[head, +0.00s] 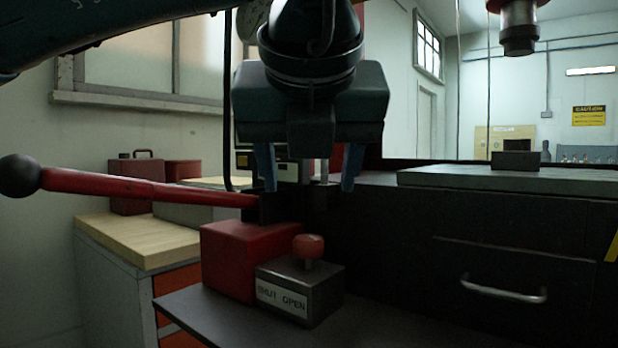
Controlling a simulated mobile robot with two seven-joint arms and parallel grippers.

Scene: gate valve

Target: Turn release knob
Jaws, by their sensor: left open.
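The release knob (308,246) is a small red round knob on a short post. It stands on top of a dark box (300,290) with a label (282,298) reading "SHUT OPEN". My left gripper (308,182) is above and behind the knob in the picture, pointing down. Its two blue fingers are apart, with no object seen gripped between them. The fingertips look clear of the knob, though the depth between them is hard to judge. My right gripper is not in view.
A red lever (140,188) with a black ball end reaches left from a red block (235,250) beside the box. A dark cabinet (480,250) with a metal handle fills the right. A wooden-topped cabinet (140,240) stands at left. The dark shelf (380,320) has free room at right.

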